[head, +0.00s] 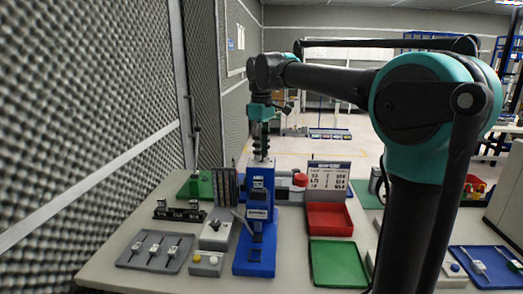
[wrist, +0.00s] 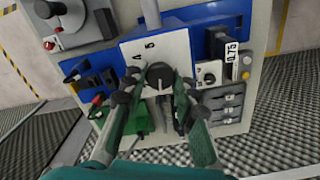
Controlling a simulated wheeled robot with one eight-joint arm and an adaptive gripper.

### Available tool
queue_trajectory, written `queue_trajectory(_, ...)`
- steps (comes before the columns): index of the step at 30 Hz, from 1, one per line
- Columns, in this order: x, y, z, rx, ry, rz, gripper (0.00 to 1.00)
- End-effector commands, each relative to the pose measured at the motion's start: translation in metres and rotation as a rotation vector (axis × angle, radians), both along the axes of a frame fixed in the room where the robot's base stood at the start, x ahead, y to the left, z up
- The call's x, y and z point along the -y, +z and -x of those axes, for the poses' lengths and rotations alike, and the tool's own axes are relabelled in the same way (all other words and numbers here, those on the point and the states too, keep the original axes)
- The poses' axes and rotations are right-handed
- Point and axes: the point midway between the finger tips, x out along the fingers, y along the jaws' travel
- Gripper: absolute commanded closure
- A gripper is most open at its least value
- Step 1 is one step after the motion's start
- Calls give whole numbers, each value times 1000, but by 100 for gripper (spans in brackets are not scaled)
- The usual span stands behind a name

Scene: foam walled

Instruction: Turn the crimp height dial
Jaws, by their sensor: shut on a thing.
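The crimp height dial is a round black knob (wrist: 160,74) on a white plate (wrist: 150,52) with the figures 4 and 6 showing. The plate lies on top of the blue press (head: 257,225), which also shows in the wrist view (wrist: 200,22). My gripper (wrist: 159,82) has one finger on each side of the knob and is shut on it. In the head view my gripper (head: 261,150) points down at the top of the press. The knob cannot be made out there. The fingers hide part of the plate's scale.
A grey tray with several tools (head: 133,260) and a box with buttons (head: 207,264) are left of the press. A red tray (head: 330,233) and a green tray (head: 338,284) are to its right. A foam wall (head: 80,110) rises at the left.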

Motion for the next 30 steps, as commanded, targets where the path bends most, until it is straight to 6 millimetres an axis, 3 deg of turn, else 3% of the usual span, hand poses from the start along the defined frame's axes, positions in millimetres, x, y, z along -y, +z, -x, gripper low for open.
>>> queue_trajectory(6,0,0,0,1,0,0,100)
queue_trajectory(7,0,0,0,1,0,0,70)
queue_trajectory(12,0,0,0,1,-1,0,51)
queue_trajectory(23,0,5,0,0,-1,0,51)
queue_trajectory(30,0,44,-1,0,-1,0,51)
